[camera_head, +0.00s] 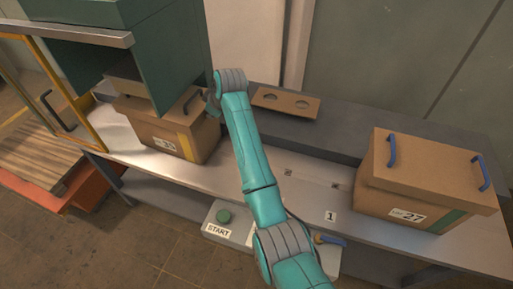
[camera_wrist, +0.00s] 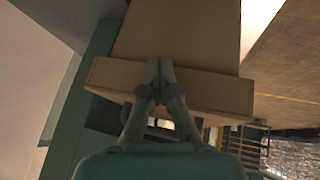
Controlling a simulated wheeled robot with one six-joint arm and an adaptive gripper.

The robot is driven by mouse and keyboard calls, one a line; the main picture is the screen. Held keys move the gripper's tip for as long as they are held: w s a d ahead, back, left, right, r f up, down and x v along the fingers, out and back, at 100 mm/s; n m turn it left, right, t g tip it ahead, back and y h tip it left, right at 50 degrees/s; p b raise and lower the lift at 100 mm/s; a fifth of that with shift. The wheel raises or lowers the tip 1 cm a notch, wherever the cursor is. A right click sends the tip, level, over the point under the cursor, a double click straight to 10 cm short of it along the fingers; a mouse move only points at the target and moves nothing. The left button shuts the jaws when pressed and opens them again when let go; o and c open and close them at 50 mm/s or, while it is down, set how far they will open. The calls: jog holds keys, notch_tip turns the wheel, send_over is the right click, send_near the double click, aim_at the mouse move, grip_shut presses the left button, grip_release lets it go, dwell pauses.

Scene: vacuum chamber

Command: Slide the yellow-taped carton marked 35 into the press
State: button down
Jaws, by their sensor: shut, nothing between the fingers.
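The carton marked 35 (camera_head: 165,138), brown with a yellow tape strip, stands on the grey bench at the left. Its far left part is under the green press (camera_head: 165,60), and its right part sticks out. A dark handle shows on its right end. My gripper (camera_head: 213,98) is at that right end, mostly hidden behind my wrist. In the wrist view the fingers (camera_wrist: 160,70) are shut and empty, with their tips at the carton's lid edge (camera_wrist: 215,92). I cannot tell whether they touch it.
The carton marked 27 (camera_head: 415,190), with blue handles and green tape, stands at the bench's right end. A flat brown piece with two holes (camera_head: 285,102) lies behind my arm. A START button box (camera_head: 225,222) is at the front. A yellow frame (camera_head: 62,85) stands left.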

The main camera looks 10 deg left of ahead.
jog(key=shift+s+d+r, duration=0.1)
jog(key=shift+d+r, duration=0.45)
jog(key=shift+r, duration=0.25)
jog(key=shift+s+d+r, duration=0.1)
jog(key=shift+d+r, duration=0.4)
jog(key=shift+r, duration=0.25)
jog(key=shift+w, duration=0.1)
